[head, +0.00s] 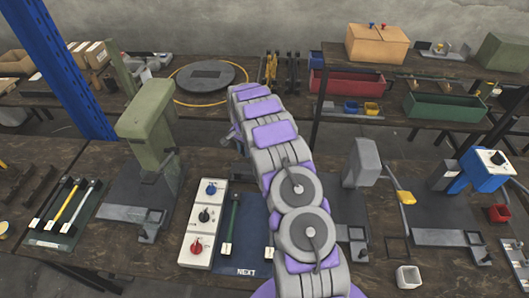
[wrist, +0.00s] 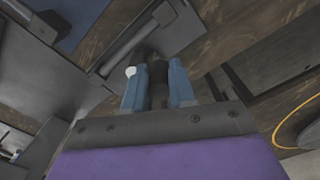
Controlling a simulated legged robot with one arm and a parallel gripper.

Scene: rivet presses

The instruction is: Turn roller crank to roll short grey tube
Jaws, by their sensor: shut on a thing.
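My gripper shows in the wrist view (wrist: 159,75) with its two blue fingers shut on a dark, round grip between them, which looks like the roller crank's handle (wrist: 158,72). A grey bar (wrist: 136,38) lies on a grey plate just beyond the fingers. A small white round end (wrist: 130,72) shows beside the left finger. In the head view my arm covers the middle of the bench and hides the roller and most of the gripper. I cannot make out the short grey tube for certain in either view.
A green press (head: 150,125) stands left of my arm. A white control box (head: 203,222) and a blue mat marked NEXT (head: 252,262) lie in front. A grey press (head: 364,164) stands to the right. A yellow ring (head: 178,85) encircles a round plate on the back bench.

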